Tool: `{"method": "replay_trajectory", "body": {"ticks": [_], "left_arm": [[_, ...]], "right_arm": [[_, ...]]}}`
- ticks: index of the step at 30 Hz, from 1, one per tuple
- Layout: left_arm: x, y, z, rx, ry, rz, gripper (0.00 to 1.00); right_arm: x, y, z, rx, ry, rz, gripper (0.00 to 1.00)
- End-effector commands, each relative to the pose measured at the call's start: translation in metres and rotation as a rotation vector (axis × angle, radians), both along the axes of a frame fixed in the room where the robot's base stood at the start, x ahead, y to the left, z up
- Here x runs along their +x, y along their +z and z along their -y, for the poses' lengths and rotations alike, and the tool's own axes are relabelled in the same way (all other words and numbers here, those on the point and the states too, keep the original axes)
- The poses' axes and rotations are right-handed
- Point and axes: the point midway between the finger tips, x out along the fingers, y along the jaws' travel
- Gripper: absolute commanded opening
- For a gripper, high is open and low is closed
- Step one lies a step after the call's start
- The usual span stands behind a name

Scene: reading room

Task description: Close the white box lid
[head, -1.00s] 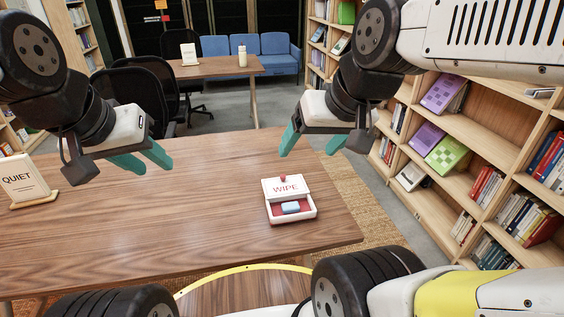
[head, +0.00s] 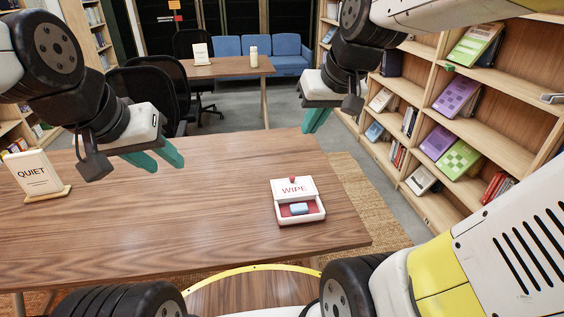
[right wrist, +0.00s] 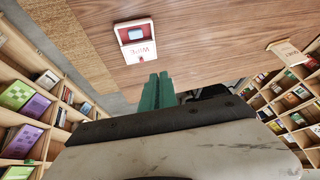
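The white box (head: 303,220) stands on the wooden table near its right end. Its white lid (head: 295,189), marked WIPE and with a red knob at its far edge, is open at the back of the box. A small blue and white block lies on the red inside. The box also shows in the right wrist view (right wrist: 121,37), beyond my fingertips. My right gripper (head: 316,120) is above the table's far right edge, beyond the box, with its green fingers together and empty. My left gripper (head: 166,165) is over the table's left part, fingers apart and empty. Neither touches the box.
A QUIET sign (head: 36,174) stands at the table's left end. The tabletop (head: 190,220) between sign and box is clear. Bookshelves (head: 490,150) line the right side. Black chairs (head: 150,90) stand behind the table.

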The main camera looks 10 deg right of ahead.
Motion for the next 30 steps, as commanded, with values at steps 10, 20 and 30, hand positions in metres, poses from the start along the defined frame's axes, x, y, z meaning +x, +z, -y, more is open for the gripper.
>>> {"method": "replay_trajectory", "body": {"ticks": [10,20,30], "left_arm": [[0.000,0.000,0.000,0.000,0.000,0.000,0.36],[0.000,0.000,0.000,0.000,0.000,0.000,0.36],[0.000,0.000,0.000,0.000,0.000,0.000,0.36]], "right_arm": [[0.156,-0.060,0.002,-0.083,0.144,-0.066,0.00],[0.270,-0.183,0.005,-0.142,0.278,-0.116,0.00],[0.304,-0.251,0.005,-0.166,0.337,-0.131,0.00]]}}
